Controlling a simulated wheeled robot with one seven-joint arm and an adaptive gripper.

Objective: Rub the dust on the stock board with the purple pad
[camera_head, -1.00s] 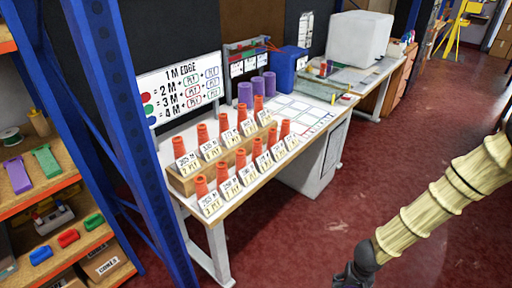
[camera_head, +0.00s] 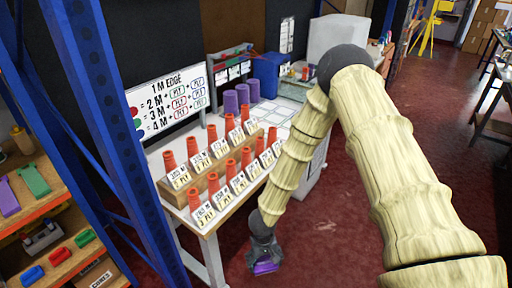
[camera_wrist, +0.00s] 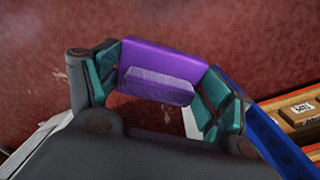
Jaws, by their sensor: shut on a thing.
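The purple pad (camera_wrist: 160,62) is between the teal-lined fingers of my gripper (camera_wrist: 165,80) in the wrist view, with a paler ribbed block on its near side. In the head view my gripper (camera_head: 264,245) hangs low in front of the table's near end, with the pad (camera_head: 266,267) at its tip over the red floor. A white board with "1 M EDGE" and lines of lettering (camera_head: 166,103) stands at the table's back left; I take it as the stock board. It is apart from my gripper. I cannot make out dust on it.
The table (camera_head: 212,222) holds rows of orange cones with labels (camera_head: 222,165), purple cylinders (camera_head: 230,102) and a blue box (camera_head: 277,73). A blue rack post (camera_head: 110,130) stands at left, beside shelves with a purple item (camera_head: 8,197). Red floor (camera_head: 335,235) is open.

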